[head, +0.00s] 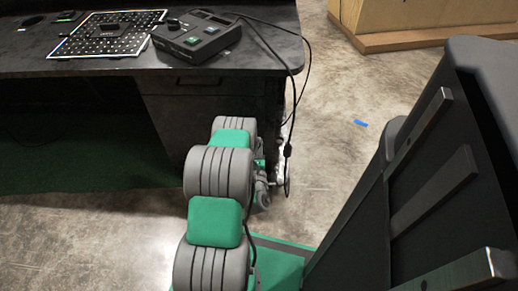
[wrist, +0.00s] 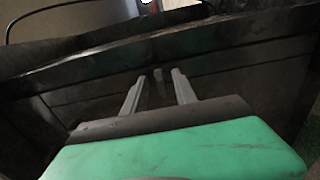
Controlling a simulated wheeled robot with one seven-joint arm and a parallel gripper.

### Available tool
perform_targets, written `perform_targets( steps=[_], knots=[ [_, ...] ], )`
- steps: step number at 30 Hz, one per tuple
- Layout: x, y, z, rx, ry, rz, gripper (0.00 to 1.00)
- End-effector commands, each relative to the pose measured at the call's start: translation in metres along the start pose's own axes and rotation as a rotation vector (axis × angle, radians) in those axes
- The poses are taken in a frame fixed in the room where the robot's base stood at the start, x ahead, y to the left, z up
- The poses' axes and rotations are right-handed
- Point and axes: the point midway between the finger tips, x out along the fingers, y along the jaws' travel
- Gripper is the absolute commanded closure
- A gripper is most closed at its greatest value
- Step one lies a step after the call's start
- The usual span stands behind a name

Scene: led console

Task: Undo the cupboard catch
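The cupboard (head: 165,115) is the dark unit under the right end of the desk, with a dark bar handle (head: 195,82) near its top. My arm hides much of its lower front in the head view, and no catch can be made out there. In the wrist view, my gripper (wrist: 157,78) has its two grey fingers apart, pointing at a dark panel (wrist: 90,88) with long horizontal edges. A small dark grey piece (wrist: 158,74) shows between the fingertips. I cannot tell whether it is the catch, or whether the fingers touch it. My gripper is hidden in the head view.
On the dark desk (head: 60,65) stand a control box (head: 197,38) with buttons and a perforated board (head: 105,35). A black cable (head: 304,70) hangs off its right end. A wooden unit (head: 430,20) stands at the back right. The floor between has a blue strip (head: 361,124).

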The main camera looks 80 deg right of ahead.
Motion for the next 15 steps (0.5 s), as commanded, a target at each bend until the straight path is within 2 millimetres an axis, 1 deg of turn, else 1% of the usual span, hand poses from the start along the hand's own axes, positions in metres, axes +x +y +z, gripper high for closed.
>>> perform_targets(
  steps=[2, 8, 15],
  knots=[
    [0.0038, -0.0004, 0.0003, -0.001, -0.001, 0.0, 0.66],
    [0.0043, 0.0003, 0.0014, 0.0, -0.003, -0.001, 0.66],
    [0.0042, 0.0004, 0.0018, 0.0, -0.004, 0.0, 0.85]
  ],
)
